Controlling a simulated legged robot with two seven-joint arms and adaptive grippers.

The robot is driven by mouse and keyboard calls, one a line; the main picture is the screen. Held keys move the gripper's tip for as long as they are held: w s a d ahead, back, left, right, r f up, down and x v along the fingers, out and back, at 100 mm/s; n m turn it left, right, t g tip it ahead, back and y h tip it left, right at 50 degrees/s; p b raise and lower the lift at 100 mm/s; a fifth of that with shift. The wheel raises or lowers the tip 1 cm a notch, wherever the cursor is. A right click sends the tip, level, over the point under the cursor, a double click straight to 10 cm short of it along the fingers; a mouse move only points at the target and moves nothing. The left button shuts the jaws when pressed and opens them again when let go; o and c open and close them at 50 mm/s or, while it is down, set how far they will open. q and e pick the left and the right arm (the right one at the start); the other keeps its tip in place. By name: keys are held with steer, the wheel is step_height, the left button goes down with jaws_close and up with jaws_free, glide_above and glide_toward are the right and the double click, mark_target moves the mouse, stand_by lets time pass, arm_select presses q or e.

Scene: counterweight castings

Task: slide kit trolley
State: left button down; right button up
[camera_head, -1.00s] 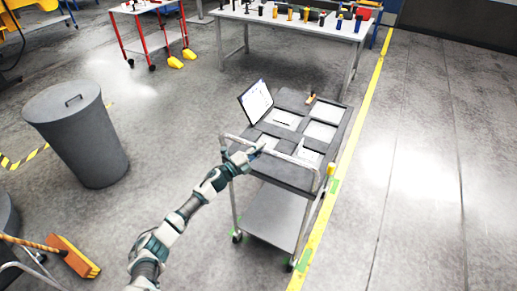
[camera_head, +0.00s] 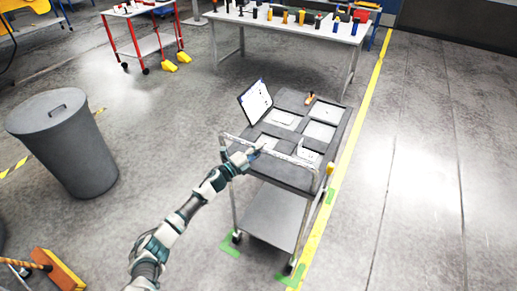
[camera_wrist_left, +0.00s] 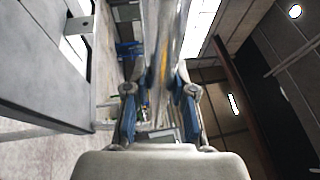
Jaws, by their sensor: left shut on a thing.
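The kit trolley (camera_head: 272,217) is a grey two-shelf cart with a tubular handle (camera_head: 285,150) on its near side. Its top tray has several recesses, some with white or pale items, and a clipboard (camera_head: 255,102) stands tilted at the far left corner. My left gripper (camera_head: 250,154) is shut on the handle near its left end. In the left wrist view, the blue-padded fingers (camera_wrist_left: 160,108) sit on both sides of the metal bar (camera_wrist_left: 165,45). The fingertips are partly hidden in the head view. My right gripper is not in view.
Green corner marks (camera_head: 230,247) lie on the floor by the near wheels. A yellow floor line (camera_head: 345,160) runs along the trolley's right side. A grey lidded bin (camera_head: 65,150) stands left, a broom (camera_head: 60,268) lower left. A workbench (camera_head: 290,22) and red-framed cart (camera_head: 140,40) stand beyond.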

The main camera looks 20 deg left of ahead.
arm_select(q)
steer(key=c, duration=0.9)
jaws_free()
steer(key=shift+d+f, duration=0.25)
steer(key=shift+f, duration=0.1)
steer(key=shift+c, duration=0.2)
steer(key=shift+w, duration=0.2)
steer(key=shift+s+r, duration=0.1)
steer(key=shift+s, duration=0.1)
steer(key=v, duration=1.1)
steer(key=shift+s+a, duration=0.2)
